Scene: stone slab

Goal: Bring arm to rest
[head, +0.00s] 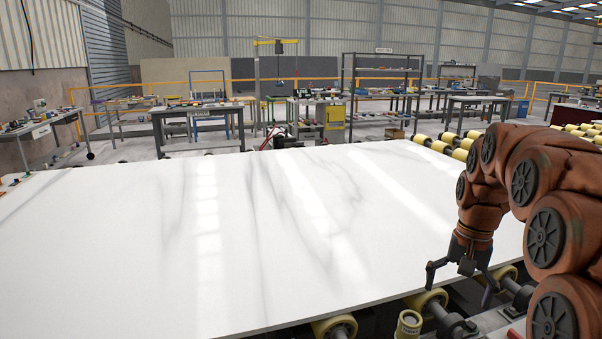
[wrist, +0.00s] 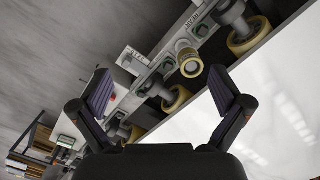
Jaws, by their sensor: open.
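My gripper (head: 461,279) hangs from my reddish-brown arm at the right of the head view, fingers pointing down. It is over the near right edge of the white stone slab (head: 270,230), close to the rollers. The wrist view shows both dark fingers (wrist: 165,98) spread wide with nothing between them. Beyond them in that view are the slab edge (wrist: 270,110) at the right and the roller rail. The exact height of my gripper above the slab edge is hard to tell.
Yellow rollers (head: 334,326) run along the near edge of the slab. A small yellow cylinder (head: 409,324) stands on the rail below my gripper. Workbenches (head: 197,112) and shelving (head: 382,75) stand behind the slab. The slab top is clear.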

